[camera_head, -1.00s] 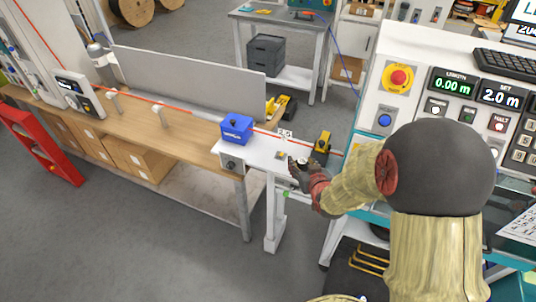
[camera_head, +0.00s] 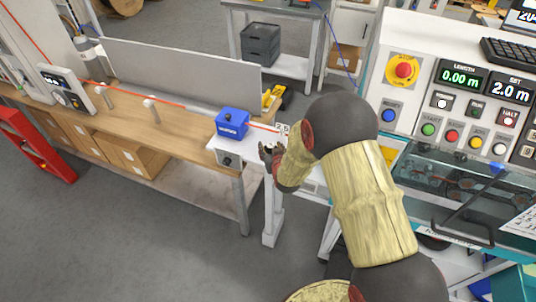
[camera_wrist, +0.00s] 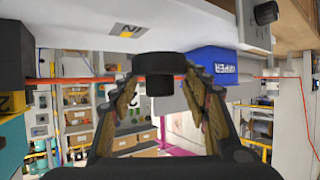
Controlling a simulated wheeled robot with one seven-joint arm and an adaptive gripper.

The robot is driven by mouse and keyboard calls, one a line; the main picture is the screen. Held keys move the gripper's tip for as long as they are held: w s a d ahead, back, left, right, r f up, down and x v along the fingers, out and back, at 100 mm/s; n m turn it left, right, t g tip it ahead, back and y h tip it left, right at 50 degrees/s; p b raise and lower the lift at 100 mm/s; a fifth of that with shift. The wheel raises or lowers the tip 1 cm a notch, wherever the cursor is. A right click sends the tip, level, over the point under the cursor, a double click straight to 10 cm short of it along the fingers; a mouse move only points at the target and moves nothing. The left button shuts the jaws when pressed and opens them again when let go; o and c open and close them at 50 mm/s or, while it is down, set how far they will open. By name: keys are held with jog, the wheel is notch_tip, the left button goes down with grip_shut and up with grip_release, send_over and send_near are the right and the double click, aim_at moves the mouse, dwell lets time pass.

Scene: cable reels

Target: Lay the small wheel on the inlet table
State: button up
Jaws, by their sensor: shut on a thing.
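My gripper (camera_wrist: 160,84) is shut on the small wheel (camera_wrist: 159,64), a black disc with a short hub, held between the fingertips in the wrist view. In the head view my gripper (camera_head: 271,155) is at the edge of the white inlet table (camera_head: 253,152), just right of the blue wiper box (camera_head: 232,123). The white table surface also shows in the wrist view (camera_wrist: 75,22), which looks upside down. I cannot tell whether the wheel touches the table.
An orange-red cable (camera_wrist: 283,79) runs along the line past the blue box. A long wooden bench (camera_head: 165,125) with a grey back panel (camera_head: 180,70) stands to the left. The control console (camera_head: 440,100) stands at the right. Grey floor is clear in front of the bench.

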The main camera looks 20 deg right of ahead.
jog(key=shift+w+a+f, duration=0.35)
jog(key=shift+w+f, duration=0.1)
jog(key=shift+f, duration=0.2)
jog(key=shift+w+f, duration=0.1)
jog(key=shift+f, duration=1.6)
jog(key=shift+f+b, duration=0.2)
jog(key=shift+b, duration=0.15)
jog(key=o, duration=1.1)
jog(key=shift+c, duration=0.2)
jog(key=shift+o, duration=0.7)
jog(key=shift+r, duration=0.15)
